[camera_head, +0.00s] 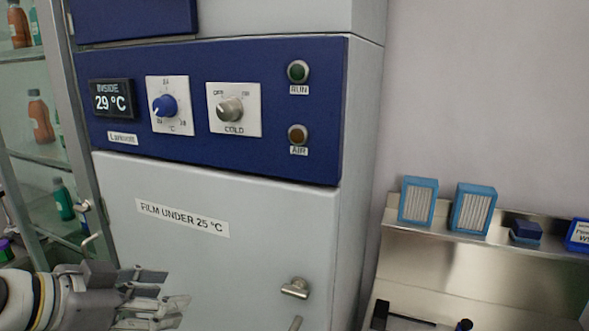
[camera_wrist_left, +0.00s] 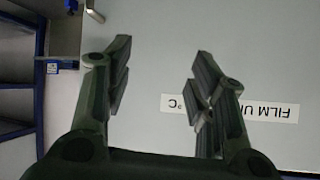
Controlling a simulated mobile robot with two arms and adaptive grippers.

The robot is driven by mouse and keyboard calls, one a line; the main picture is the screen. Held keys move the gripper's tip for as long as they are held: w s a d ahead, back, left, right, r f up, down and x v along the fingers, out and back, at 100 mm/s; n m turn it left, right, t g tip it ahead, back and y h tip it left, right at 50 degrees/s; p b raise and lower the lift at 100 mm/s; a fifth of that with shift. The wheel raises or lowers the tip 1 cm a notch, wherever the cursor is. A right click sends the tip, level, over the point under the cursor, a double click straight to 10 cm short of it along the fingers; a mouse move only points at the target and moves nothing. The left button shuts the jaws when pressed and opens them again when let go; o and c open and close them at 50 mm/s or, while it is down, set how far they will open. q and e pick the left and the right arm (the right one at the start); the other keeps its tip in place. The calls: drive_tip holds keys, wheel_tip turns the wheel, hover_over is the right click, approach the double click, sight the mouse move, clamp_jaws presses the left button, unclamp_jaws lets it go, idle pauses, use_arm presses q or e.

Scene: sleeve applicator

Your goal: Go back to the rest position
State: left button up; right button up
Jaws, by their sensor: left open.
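My left gripper (camera_head: 162,300) comes in at the lower left of the head view, in front of the grey cabinet door (camera_head: 255,262). In the left wrist view the left gripper (camera_wrist_left: 160,75) shows its two fingers spread apart with nothing between them. The door, with its label "FILM UNDER 25 °C" (camera_head: 182,217), lies behind the fingers; the label also shows upside down in the wrist view (camera_wrist_left: 262,108). My right gripper is in neither view.
The blue panel (camera_head: 272,70) above the door has a display (camera_head: 111,98) reading 29 °C, a blue knob (camera_head: 164,105) and a grey COLD knob (camera_head: 230,109). A door handle (camera_head: 295,288) sticks out. A glass cabinet with bottles (camera_head: 40,118) stands left; a steel shelf (camera_head: 410,230) with blue-framed filters stands right.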

use_arm(q)
drive_tip(key=s+d+f+n+g+y, duration=0.1)
drive_tip(key=s+d+f, duration=0.15)
drive_tip(key=f, duration=0.75)
drive_tip(key=s+d+f+y, duration=0.1)
drive_tip(key=d+f, duration=0.2)
drive_tip(key=f, duration=0.7)
drive_tip(key=s+a+f+n+g+y, duration=0.2)
drive_tip(key=s+a+f+n, duration=0.1)
drive_tip(key=s+f, duration=0.4)
drive_tip(key=s+a+f+n+g+y, duration=0.2)
drive_tip(key=s+a+f+n, duration=0.1)
drive_tip(key=s+f, duration=0.5)
drive_tip(key=s+f+g+b, duration=0.2)
drive_tip(key=s+f, duration=0.1)
drive_tip(key=f, duration=2.7)
drive_tip(key=s+a+f+g+b, duration=0.1)
drive_tip(key=s+a+f, duration=0.2)
drive_tip(key=s+f, duration=1.2)
drive_tip(key=shift+s+f+y, duration=0.25)
drive_tip(key=shift+s+y, duration=0.15)
drive_tip(key=shift+s, duration=0.05)
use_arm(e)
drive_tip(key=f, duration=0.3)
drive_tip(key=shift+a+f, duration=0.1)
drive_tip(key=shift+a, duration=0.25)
